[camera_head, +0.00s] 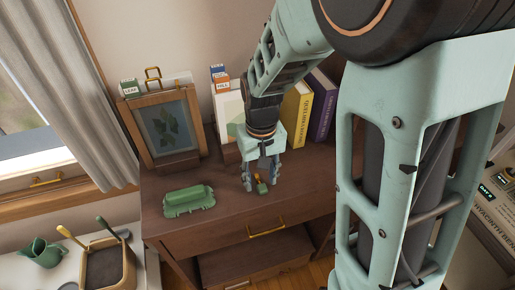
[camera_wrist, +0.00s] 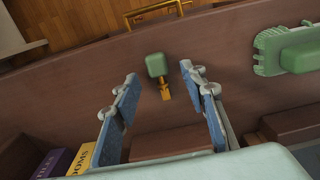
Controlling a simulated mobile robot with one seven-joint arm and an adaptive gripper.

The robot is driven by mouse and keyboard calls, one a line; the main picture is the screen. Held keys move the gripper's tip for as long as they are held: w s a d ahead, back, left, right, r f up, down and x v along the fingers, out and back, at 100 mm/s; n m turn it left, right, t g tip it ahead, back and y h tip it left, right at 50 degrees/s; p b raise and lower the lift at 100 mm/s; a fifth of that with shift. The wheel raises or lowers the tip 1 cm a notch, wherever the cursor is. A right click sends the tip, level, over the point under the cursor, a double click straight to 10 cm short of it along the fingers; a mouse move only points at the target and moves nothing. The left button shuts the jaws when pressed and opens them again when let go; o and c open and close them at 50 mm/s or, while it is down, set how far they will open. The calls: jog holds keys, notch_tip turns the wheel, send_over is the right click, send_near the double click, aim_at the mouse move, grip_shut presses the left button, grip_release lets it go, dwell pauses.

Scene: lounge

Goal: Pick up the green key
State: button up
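The green key (camera_wrist: 156,66) lies on the dark brown cabinet top, with a blocky green head and a gold shaft (camera_wrist: 165,91). In the head view the key (camera_head: 262,188) shows small between my fingers. My gripper (camera_head: 261,184) points down over it from above. In the wrist view my gripper (camera_wrist: 158,76) is open, one finger on each side of the key, with a gap to both. The green head lies at or just past the fingertips. I cannot tell how far the tips are above the wood.
A green ridged case (camera_head: 189,200) lies left of my gripper on the cabinet top (camera_head: 225,212). A framed leaf picture (camera_head: 166,134) stands behind it. Yellow (camera_head: 291,115) and purple (camera_head: 322,107) books stand behind to the right. The front strip of the top is clear.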

jog(key=shift+f, duration=0.4)
jog(key=shift+c, duration=0.3)
jog(key=c, duration=1)
jog(key=shift+o, duration=0.2)
jog(key=shift+r, duration=0.1)
